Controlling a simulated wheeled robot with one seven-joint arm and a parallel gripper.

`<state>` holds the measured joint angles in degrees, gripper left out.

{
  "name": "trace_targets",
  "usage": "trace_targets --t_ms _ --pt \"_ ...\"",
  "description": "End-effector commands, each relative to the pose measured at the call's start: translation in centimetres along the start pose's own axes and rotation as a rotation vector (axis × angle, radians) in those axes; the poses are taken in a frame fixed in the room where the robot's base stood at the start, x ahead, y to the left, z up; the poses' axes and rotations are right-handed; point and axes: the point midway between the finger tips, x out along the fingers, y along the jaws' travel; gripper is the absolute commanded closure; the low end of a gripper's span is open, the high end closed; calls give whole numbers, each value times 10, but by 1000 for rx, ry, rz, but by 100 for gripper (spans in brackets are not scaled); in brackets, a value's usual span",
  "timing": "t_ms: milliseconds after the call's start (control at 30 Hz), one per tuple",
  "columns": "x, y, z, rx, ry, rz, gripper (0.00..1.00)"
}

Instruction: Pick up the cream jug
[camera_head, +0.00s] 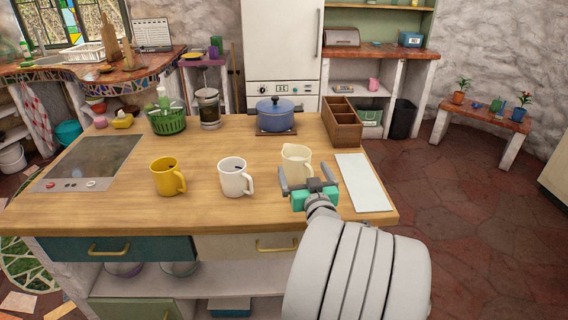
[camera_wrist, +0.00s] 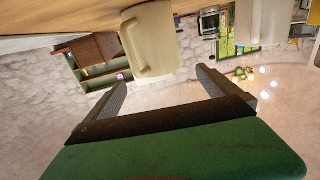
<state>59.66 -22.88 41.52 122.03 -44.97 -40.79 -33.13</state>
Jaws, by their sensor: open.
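The cream jug (camera_head: 297,158) stands upright on the wooden counter (camera_head: 220,135), right of a white mug (camera_head: 235,177). My gripper (camera_head: 305,178) is open and empty on the jug's near side, and its green body and fingers hide the jug's lower part. In the wrist view, where the scene is upside down, the jug (camera_wrist: 153,38) hangs from the counter at the top, with its handle visible. The fingers (camera_wrist: 160,78) are spread on either side of the jug in that picture. I cannot tell whether they touch it.
A yellow mug (camera_head: 168,176) stands left of the white mug. A white board (camera_head: 363,183) lies right of my gripper. A wooden divided box (camera_head: 342,127) and a blue pot (camera_head: 275,115) stand behind the jug.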

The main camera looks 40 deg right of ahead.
Motion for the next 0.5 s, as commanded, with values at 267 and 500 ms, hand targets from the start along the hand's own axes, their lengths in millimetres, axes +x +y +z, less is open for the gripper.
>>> trace_targets --t_ms 267,500 --pt "25 -2 -1 0 -2 -5 0" --pt "63 2 -3 0 -1 -5 0"
